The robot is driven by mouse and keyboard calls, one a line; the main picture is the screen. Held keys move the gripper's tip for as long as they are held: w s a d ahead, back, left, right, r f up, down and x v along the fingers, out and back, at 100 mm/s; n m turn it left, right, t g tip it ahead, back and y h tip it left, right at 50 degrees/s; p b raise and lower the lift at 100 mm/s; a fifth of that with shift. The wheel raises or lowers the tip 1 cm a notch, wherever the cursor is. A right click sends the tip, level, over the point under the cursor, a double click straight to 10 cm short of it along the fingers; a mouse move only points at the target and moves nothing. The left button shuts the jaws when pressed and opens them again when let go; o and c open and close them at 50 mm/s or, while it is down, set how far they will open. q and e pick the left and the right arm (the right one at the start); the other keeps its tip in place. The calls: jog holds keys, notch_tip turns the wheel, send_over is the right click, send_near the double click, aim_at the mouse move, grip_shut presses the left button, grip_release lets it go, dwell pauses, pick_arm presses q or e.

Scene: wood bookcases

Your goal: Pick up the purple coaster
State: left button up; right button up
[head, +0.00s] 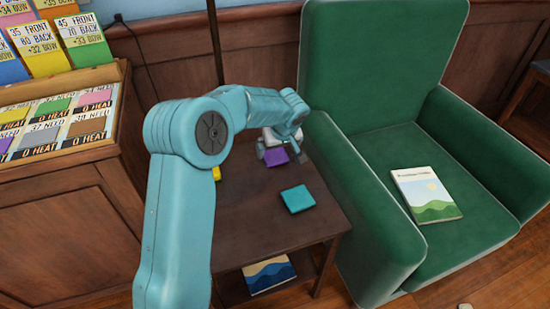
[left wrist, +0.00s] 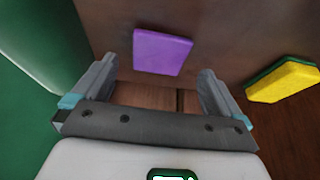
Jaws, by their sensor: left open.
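The purple coaster (head: 276,158) is a flat square on the dark wood side table (head: 240,226), near its far right part. My left gripper (head: 281,150) is at the coaster in the head view and partly hides its edge. In the left wrist view the coaster (left wrist: 161,52) lies ahead, in line with the gap between the two spread fingers of the left gripper (left wrist: 157,80). The fingers are open and nothing is held between them. I cannot tell whether they touch the coaster. My right gripper is not in view.
A teal coaster (head: 298,199) lies nearer on the table. A yellow coaster (left wrist: 290,84) with a green one beneath it shows at right in the wrist view. A green armchair (head: 360,230) stands close at the right, holding a book (head: 425,194). A wood cabinet (head: 70,225) stands left.

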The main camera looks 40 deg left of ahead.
aim_at(275, 156)
pick_arm(q)
jog(key=x, duration=0.4)
jog(key=shift+w+b, duration=0.1)
jog(key=shift+b, duration=0.3)
jog(key=c, duration=1)
